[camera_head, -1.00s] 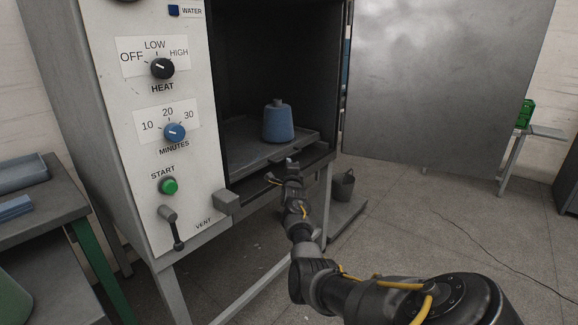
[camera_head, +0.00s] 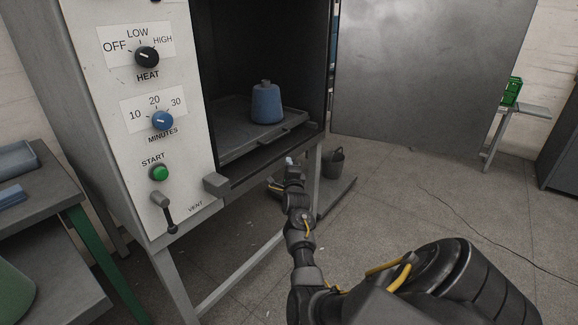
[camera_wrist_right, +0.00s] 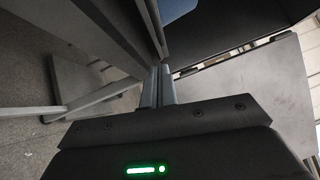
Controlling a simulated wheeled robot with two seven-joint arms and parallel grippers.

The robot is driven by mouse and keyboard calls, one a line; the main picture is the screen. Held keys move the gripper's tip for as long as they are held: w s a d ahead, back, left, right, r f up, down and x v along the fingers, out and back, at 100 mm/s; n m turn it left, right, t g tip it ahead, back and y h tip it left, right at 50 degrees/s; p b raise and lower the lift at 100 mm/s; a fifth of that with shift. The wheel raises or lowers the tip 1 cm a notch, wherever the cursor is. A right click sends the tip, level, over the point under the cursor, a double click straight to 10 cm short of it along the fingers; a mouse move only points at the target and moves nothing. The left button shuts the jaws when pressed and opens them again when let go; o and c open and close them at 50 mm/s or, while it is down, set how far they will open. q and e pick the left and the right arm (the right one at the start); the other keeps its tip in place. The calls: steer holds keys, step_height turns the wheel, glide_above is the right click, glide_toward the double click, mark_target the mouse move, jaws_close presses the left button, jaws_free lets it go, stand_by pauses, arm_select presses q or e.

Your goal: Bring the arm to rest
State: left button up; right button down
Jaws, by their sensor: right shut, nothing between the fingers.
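My right arm comes in from the lower right of the head view. Its gripper (camera_head: 291,163) is in front of and below the oven's tray, apart from it. In the right wrist view my right gripper's fingers (camera_wrist_right: 157,84) are together and hold nothing. The blue cone (camera_head: 266,103) stands upright on the grey tray (camera_head: 232,143) inside the open oven chamber. My left gripper does not show in either view.
The oven's front panel (camera_head: 119,110) has a heat knob (camera_head: 147,57), a minutes knob (camera_head: 162,121), a green start button (camera_head: 159,173) and a vent lever (camera_head: 167,213). The oven door (camera_head: 430,75) stands open on the right. A bucket (camera_head: 334,162) sits below. Floor is free at the right.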

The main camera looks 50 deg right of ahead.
steer(key=shift+v, duration=0.8)
steer(key=shift+w, duration=0.1)
